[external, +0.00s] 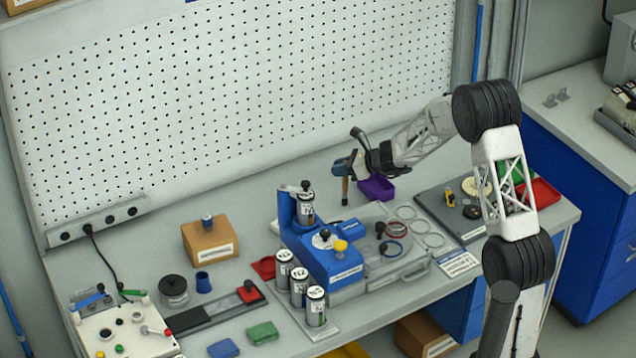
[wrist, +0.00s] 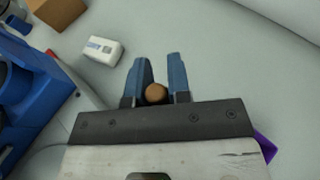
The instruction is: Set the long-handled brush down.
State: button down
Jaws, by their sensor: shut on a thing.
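My gripper (external: 347,165) is above the back of the bench, just left of the purple bin, with its blue fingers shut on the long-handled brush. The brush's brown handle (external: 345,188) hangs roughly upright below the fingers in the external view. In the wrist view, the round brown end of the handle (wrist: 156,94) shows between the two fingers (wrist: 160,80). The bristle end cannot be made out. I cannot tell whether the brush's lower end touches the bench.
The purple bin (external: 377,189) stands close to the right of the brush. A blue machine (external: 330,258) is in front, to the left. A small white box (wrist: 102,50) lies nearby, and a cardboard box (external: 209,240) stands farther left. The bench along the pegboard is mostly clear.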

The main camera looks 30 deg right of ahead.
jog(key=c, duration=1.1)
grip_release()
jog(key=shift+f, duration=0.1)
jog(key=shift+o, duration=0.2)
jog(key=shift+r, duration=0.2)
jog(key=v, duration=1.2)
jog(key=shift+f, duration=0.15)
jog(key=shift+s, duration=0.1)
